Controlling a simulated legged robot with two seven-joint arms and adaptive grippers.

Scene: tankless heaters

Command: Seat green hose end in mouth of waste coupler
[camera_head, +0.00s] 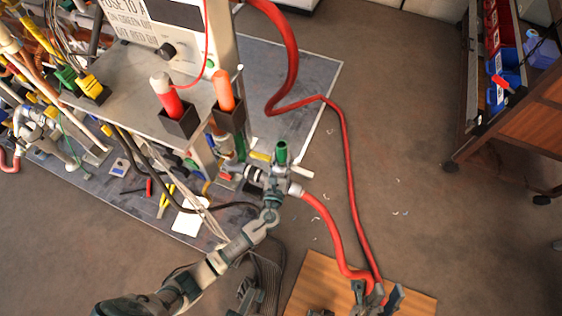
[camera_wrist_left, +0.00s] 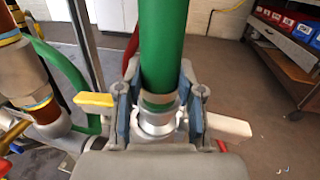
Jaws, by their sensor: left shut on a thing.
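The green hose end (camera_head: 281,152) stands roughly upright at my left gripper (camera_head: 271,178) in the head view. In the left wrist view the green hose end (camera_wrist_left: 163,45) rises between the two fingers of my left gripper (camera_wrist_left: 160,100), which is shut on it. A silver collar (camera_wrist_left: 157,120) sits at its lower end; whether the two are fully seated I cannot tell. I cannot pick out the waste coupler's mouth for certain. My right gripper (camera_head: 376,297) is at the bottom of the head view beside a red hose; its grip is unclear.
A yellow handle (camera_wrist_left: 95,99) and a white handle (camera_wrist_left: 228,127) flank the collar. Red hoses (camera_head: 347,160) run across the floor to a wooden board (camera_head: 410,304). A bench cart (camera_head: 125,110) with cups stands left; a bin rack (camera_head: 490,80) stands right. Open floor lies between.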

